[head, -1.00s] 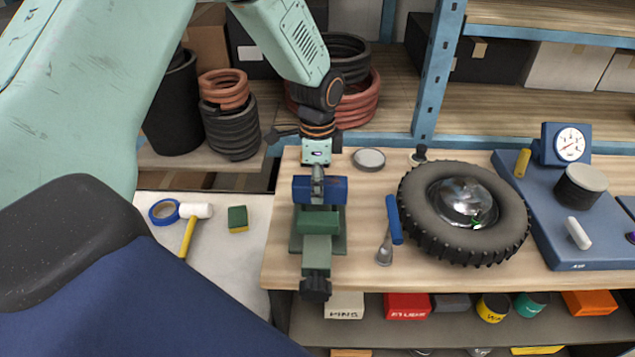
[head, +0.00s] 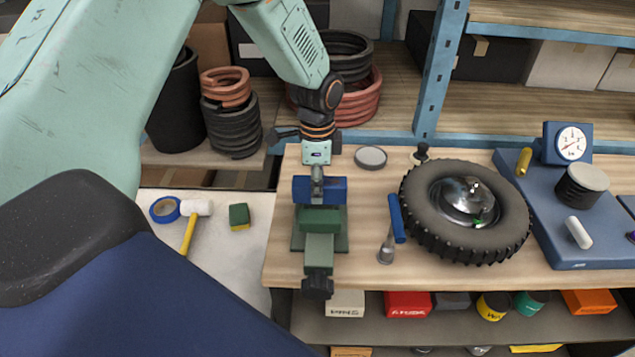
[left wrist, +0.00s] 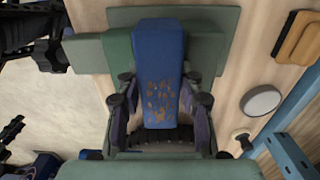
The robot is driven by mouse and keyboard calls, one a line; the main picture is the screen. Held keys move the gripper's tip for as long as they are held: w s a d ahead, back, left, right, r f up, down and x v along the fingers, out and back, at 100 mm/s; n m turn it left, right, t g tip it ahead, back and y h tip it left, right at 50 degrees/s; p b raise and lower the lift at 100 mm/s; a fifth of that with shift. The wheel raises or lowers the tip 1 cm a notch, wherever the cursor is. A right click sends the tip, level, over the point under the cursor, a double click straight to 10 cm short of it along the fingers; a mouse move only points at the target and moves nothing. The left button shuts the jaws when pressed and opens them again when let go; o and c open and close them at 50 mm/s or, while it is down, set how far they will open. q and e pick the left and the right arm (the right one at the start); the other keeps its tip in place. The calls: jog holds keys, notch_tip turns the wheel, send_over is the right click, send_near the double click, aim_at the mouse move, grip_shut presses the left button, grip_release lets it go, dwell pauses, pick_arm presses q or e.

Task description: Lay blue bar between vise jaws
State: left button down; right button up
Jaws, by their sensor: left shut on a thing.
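The blue bar (head: 335,190) lies crosswise at the green vise (head: 319,246) on the wooden bench, just behind the vise's front jaw block (head: 320,219). My left gripper (head: 318,182) comes down on the bar from behind and is shut on it. In the left wrist view the bar (left wrist: 158,60), with brown scuffs, sits between the two fingers of my left gripper (left wrist: 159,92). Green vise parts (left wrist: 205,55) show on both sides of it. I cannot tell whether the bar rests down between the jaws or is held slightly above. My right gripper is not in view.
Right of the vise lie a blue-handled tool (head: 396,218), a tire (head: 415,220) and a grey round lid (head: 370,158). A blue board with a gauge (head: 571,143) is farther right. A mallet (head: 190,232), tape (head: 165,209) and sponge (head: 239,216) lie on the left surface.

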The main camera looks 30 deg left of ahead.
pick_arm(q)
jog(key=shift+w+d+f, duration=0.15)
jog(key=shift+d+f, duration=0.05)
jog(key=shift+f, duration=0.15)
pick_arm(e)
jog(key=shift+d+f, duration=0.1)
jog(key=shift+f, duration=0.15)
pick_arm(q)
jog(key=shift+a+f, duration=0.1)
jog(key=shift+f, duration=0.05)
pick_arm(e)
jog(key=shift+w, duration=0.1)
